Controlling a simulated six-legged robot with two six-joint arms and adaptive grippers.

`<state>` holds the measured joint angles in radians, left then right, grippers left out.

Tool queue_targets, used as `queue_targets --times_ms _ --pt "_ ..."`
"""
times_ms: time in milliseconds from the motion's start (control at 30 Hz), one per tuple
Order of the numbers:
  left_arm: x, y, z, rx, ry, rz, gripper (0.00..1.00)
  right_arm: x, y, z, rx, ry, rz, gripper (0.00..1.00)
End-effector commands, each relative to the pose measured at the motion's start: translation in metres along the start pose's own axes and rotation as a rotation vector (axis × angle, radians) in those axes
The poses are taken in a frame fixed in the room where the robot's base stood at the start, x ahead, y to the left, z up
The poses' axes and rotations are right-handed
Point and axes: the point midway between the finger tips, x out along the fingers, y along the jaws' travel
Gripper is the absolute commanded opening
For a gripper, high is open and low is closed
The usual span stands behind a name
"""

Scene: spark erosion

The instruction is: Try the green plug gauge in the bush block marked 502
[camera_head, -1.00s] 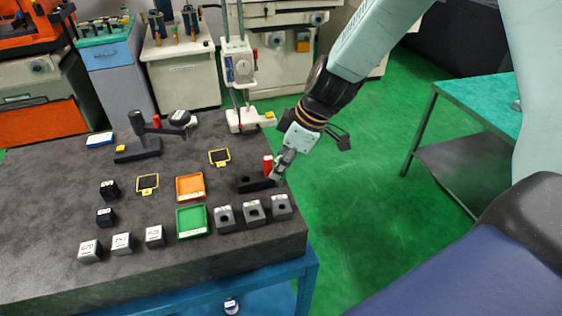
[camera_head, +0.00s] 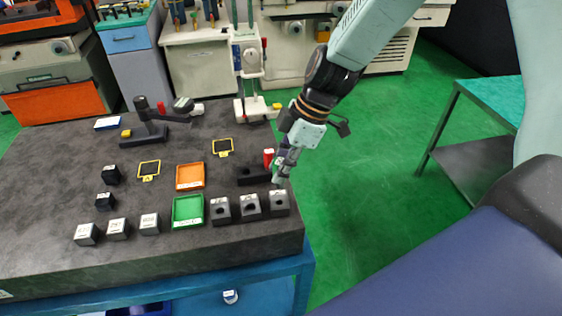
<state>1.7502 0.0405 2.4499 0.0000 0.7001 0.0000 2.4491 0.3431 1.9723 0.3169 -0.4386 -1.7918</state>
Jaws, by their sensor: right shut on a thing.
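My right gripper (camera_head: 280,174) points down at the right end of the black gauge stand (camera_head: 250,175), beside a red plug gauge (camera_head: 268,155). It is shut on a small green thing, apparently the green plug gauge (camera_head: 276,176), mostly hidden by the fingers. I cannot tell if the gauge is clear of the stand. Three grey bush blocks with dark bores stand in front: left (camera_head: 220,211), middle (camera_head: 250,206) and right (camera_head: 279,203). Their marks are too small to read, so I cannot tell which is 502. My left gripper is not in view.
A green tray (camera_head: 173,213) and an orange tray (camera_head: 180,187) lie left of the blocks. Several marked cubes, one of them here (camera_head: 118,229), stand farther left. A dark comparator stand (camera_head: 146,132) is at the back. The slab's right edge is close to the gripper.

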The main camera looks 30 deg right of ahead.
Motion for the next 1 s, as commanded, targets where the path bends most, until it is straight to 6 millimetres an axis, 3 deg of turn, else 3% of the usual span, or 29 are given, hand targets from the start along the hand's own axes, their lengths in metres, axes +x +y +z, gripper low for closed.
queue_targets --times_ms 600,1000 --pt "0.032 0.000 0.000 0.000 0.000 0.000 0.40 0.039 0.002 0.018 -0.003 0.000 0.000 0.00" --pt "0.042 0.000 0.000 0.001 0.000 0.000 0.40 0.046 0.001 0.021 -0.002 0.000 0.000 0.00"
